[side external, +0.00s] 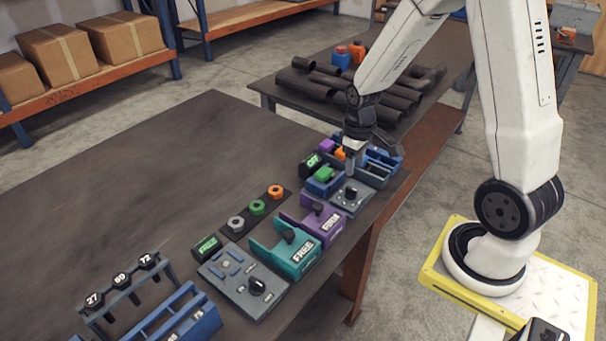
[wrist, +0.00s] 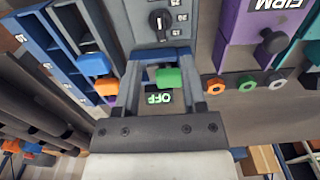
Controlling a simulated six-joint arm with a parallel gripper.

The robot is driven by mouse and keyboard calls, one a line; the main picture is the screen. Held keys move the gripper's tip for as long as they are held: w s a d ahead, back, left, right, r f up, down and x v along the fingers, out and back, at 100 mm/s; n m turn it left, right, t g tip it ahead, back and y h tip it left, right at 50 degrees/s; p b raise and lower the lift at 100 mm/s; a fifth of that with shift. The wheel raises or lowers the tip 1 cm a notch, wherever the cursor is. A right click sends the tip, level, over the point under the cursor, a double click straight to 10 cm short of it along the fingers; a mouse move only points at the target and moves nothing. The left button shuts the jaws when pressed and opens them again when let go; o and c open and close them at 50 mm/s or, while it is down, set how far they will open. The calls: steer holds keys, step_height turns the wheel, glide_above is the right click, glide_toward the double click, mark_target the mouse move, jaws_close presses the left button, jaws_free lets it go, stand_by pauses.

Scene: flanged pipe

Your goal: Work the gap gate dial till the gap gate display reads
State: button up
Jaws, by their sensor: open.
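A grey panel (side external: 344,199) with a black dial (side external: 351,192) lies near the table's right edge. The dial also shows at the top of the wrist view (wrist: 159,20), with small marks around it. A small display (wrist: 160,97) reads OFF, upside down in the wrist view; it also shows in the side view (side external: 312,161). A blue frame with a green block (wrist: 168,78) lies between dial and display. My gripper (side external: 351,168) points down above this station, open and empty, apart from the dial. Its two fingers (wrist: 161,62) straddle the green block in the wrist view. No label marks the gap gate.
A second dial panel (side external: 243,281) and a FREE display (side external: 207,246) sit nearer the camera. Teal (side external: 287,255) and purple (side external: 317,222) fixtures stand between the panels. Orange, green and grey nuts lie beside them.

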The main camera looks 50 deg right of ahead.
mark_target(352, 188)
steer(key=shift+f, duration=3.8)
jaws_close()
